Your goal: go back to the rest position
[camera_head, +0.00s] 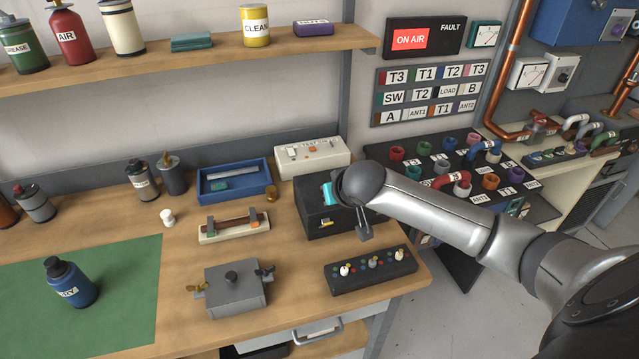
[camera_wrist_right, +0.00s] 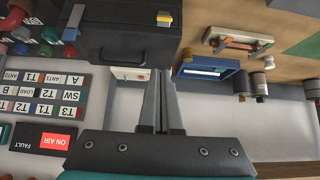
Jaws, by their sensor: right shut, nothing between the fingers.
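My right gripper (camera_head: 364,236) is at the front right of the black box (camera_head: 318,222), above the bench's right part. Its fingers are shut and empty. In the right wrist view the two fingers (camera_wrist_right: 160,80) lie side by side, with the black box (camera_wrist_right: 122,45) just beyond their tips. I cannot tell whether they touch the box. My right arm reaches in from the right side of the head view and hides part of the box. My left gripper is not in view.
A black switch panel (camera_head: 370,270) stands on the bench below my gripper. A grey box (camera_head: 237,287), a fuse holder (camera_head: 234,228) and a blue tray (camera_head: 233,181) are to the left. A dark connector panel (camera_head: 425,170) lies behind my arm. Free floor shows at lower right.

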